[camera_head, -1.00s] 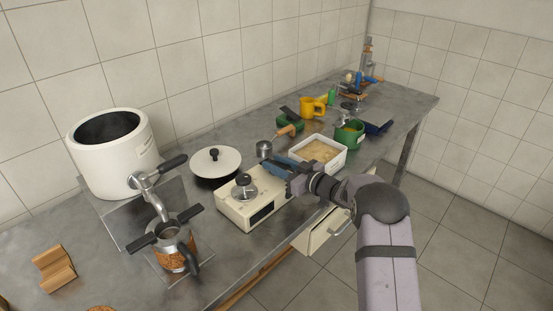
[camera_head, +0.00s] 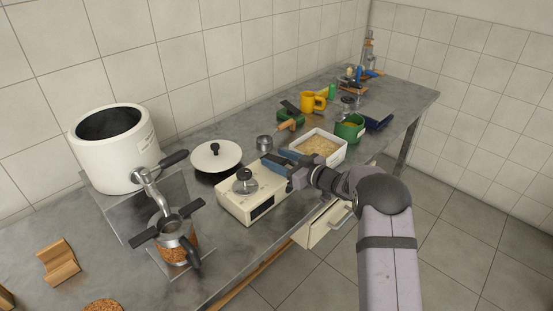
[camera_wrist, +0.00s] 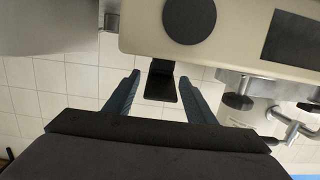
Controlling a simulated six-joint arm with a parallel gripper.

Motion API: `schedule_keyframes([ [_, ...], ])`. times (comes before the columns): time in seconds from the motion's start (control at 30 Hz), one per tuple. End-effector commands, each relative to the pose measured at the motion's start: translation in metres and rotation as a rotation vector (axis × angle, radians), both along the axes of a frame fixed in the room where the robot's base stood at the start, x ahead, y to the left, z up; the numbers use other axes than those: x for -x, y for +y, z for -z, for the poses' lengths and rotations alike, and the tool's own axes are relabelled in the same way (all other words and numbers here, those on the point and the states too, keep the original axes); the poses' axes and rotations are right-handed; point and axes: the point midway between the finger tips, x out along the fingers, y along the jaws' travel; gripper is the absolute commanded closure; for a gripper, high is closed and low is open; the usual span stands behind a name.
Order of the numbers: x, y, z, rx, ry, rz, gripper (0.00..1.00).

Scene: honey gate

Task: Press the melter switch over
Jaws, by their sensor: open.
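The melter (camera_head: 232,205) is a cream box on the grey bench, with a dark panel on its front and a black-knobbed metal part on top. In the wrist view the cream box (camera_wrist: 235,38) fills the upper part, with a round dark disc and a dark panel. A black lever (camera_wrist: 162,82), which looks like the switch, sticks out from its edge. My gripper (camera_head: 273,157) is open at the melter's far right end. In the wrist view its blue fingers (camera_wrist: 160,78) lie either side of the lever, with gaps showing. The head view hides the lever.
A white tray (camera_head: 341,150) stands close beyond my gripper, with a small metal cup (camera_head: 264,143) nearby. A lidded pan (camera_head: 216,157) and a white pot (camera_head: 112,165) with a tap stand to the left. Green and yellow containers stand farther back.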

Motion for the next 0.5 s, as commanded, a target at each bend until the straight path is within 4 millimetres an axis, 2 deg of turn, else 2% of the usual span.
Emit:
schedule_keyframes([
  [0.5, 0.043, -0.043, -0.010, 0.000, 0.000, 0.000, 0.50],
])
